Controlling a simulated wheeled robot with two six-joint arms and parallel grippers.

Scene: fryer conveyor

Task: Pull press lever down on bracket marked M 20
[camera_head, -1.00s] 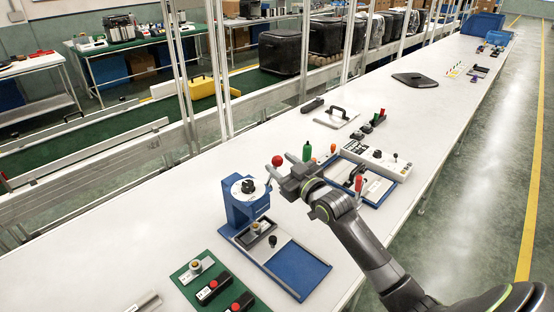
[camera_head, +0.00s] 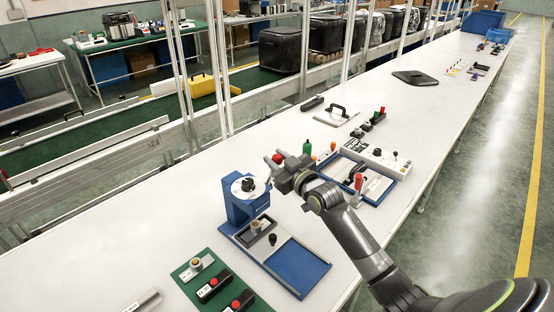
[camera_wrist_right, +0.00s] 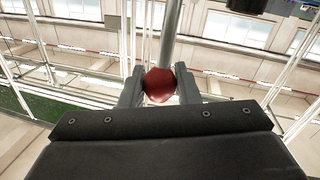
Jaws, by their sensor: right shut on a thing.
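The blue press bracket (camera_head: 236,208) stands on a blue base plate (camera_head: 301,268), with a white round dial and black knob on its top. No M 20 marking is readable. A red ball knob (camera_wrist_right: 159,85) on a grey rod shows in the right wrist view, between the two fingers of my right gripper. The knob also shows small between the fingertips in the head view (camera_head: 277,158). My right gripper (camera_head: 273,157) is shut on the knob, above and right of the dial. The rod is mostly hidden in the head view. My left gripper is not in view.
A green board (camera_head: 214,282) with red buttons lies at the near left. Right of the gripper are a blue-framed tray (camera_head: 381,194) with a red-handled lever (camera_head: 358,182) and a grey control box (camera_head: 377,160). The table left of the press is mostly clear.

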